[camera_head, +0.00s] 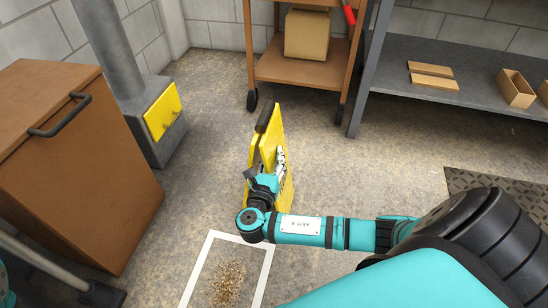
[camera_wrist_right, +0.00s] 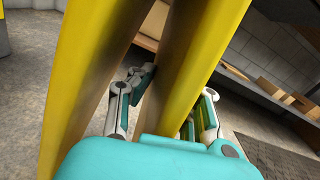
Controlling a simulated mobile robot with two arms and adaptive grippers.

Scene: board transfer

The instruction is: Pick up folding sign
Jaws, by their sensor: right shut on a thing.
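The yellow folding sign (camera_head: 270,132) stands upright on the concrete floor in the middle of the head view, with a dark strip along its top edge. My right gripper (camera_head: 278,162) is at the sign's near side and shut on one of its panels. The fingers of the right gripper (camera_wrist_right: 174,93) lie on either side of the right-hand panel. My left gripper is not in view.
A white floor frame (camera_head: 262,275) with a pile of shavings (camera_head: 228,284) lies in front. A brown cabinet (camera_head: 100,165) and a grey machine with a yellow panel (camera_head: 163,110) stand left. A wheeled cart (camera_head: 285,72) and a grey shelf (camera_head: 480,65) stand behind.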

